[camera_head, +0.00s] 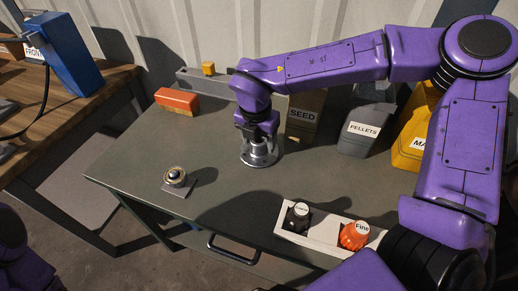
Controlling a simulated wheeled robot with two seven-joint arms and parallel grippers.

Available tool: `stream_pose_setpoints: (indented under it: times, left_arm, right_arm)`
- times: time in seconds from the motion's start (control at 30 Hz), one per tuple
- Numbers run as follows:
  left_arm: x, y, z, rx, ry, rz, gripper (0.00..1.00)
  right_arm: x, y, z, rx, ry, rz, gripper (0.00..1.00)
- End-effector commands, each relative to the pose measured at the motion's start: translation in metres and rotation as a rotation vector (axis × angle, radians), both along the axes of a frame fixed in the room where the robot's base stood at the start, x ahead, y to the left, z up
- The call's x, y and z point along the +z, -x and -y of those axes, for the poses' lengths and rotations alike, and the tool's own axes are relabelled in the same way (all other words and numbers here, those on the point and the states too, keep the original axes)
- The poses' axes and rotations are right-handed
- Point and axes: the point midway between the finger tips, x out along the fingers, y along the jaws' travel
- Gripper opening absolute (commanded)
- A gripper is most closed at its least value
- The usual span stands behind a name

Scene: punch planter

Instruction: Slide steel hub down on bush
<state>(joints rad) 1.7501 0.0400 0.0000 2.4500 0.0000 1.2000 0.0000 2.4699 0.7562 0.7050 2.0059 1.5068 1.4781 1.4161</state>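My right gripper (258,138) points down at the middle of the table, below its purple wrist. A round, shiny steel hub (260,157) with a wide flange is directly beneath it, at or close to the table top. The fingers are small and merge with the steel, so I cannot tell whether they grip it. I cannot make out a bush under the hub; that spot is hidden. A small round metal piece with a dark ring (174,176) sits on a small grey plate (180,189) at the left. My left gripper is not in view.
An orange-red block (177,101) and a grey beam (205,81) with a yellow block (208,68) lie at the back. SEED (303,112) and PELLETS (364,129) bins stand behind right. A white tray (325,251) with two knobbed pieces is at the front. The left front is clear.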

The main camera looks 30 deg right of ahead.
Motion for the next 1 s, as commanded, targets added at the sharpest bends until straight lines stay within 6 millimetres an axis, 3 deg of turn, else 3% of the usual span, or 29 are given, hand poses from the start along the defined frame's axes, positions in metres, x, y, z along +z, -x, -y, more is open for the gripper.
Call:
stream_pose_setpoints:
  times: [0.03,0.17,0.2,0.63,0.87,1.0]
  left_arm:
    - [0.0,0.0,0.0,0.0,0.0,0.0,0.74]
    - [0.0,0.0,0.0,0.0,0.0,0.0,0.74]
    - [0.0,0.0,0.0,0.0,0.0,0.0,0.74]
    - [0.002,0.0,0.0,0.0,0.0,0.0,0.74]
    - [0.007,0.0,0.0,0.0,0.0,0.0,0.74]
    - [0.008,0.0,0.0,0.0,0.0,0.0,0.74]
  right_arm:
    - [0.0,0.0,0.0,0.0,0.0,0.0,0.44]
    - [0.0,0.0,0.0,0.0,0.0,0.0,0.02]
    - [0.0,0.0,0.0,0.0,0.0,0.0,0.0]
    - [0.009,-0.001,0.0,0.001,0.0,0.005,0.0]
    - [0.038,0.0,-0.001,0.0,-0.002,0.007,0.0]
    - [0.059,0.019,-0.004,0.001,-0.002,0.008,0.0]
